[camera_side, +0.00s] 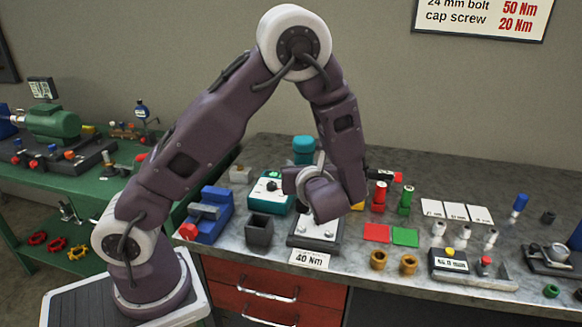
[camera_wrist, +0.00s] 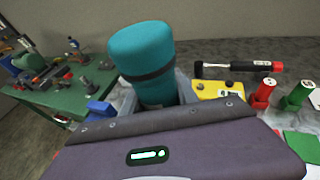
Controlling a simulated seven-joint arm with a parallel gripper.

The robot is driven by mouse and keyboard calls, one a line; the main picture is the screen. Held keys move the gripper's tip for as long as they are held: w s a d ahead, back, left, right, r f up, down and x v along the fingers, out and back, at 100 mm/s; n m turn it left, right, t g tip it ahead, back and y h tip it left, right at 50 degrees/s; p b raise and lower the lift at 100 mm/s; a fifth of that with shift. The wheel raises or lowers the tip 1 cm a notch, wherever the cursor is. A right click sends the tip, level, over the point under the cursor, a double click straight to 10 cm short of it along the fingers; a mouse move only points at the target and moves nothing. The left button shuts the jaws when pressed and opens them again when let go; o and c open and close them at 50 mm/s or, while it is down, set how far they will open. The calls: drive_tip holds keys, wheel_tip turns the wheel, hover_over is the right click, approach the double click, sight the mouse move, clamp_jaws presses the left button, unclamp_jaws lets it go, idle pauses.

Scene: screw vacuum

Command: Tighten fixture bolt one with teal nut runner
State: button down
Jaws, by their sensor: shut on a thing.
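The teal nut runner (camera_wrist: 142,62) is a thick teal cylinder with a dark band, standing near upright in the wrist view. My gripper (camera_wrist: 158,96) is shut around its lower body, with grey jaw parts showing beside it. In the side view the nut runner's teal top (camera_side: 304,147) rises behind my wrist, which hides the jaws and the tool's lower end. The fixture plate (camera_side: 307,241) lies below my wrist, behind a "40 Nm" label (camera_side: 309,260). Some bolt heads show on it, but I cannot tell which is bolt one or whether the tool touches a bolt.
A blue vise (camera_side: 208,213), a dark open box (camera_side: 259,231) and a teal-and-white device (camera_side: 270,191) stand left of the fixture. Red (camera_side: 377,233) and green (camera_side: 405,236) pads and brass rings (camera_side: 379,260) lie to the right. A torque wrench-like tool (camera_wrist: 238,67) lies behind.

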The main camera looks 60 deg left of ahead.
drive_tip(key=shift+f, duration=2.75)
drive_tip(key=shift+f, duration=0.85)
idle(2.0)
wheel_tip(320, 180, up, 5)
drive_tip(key=shift+r, duration=0.1)
idle(0.6)
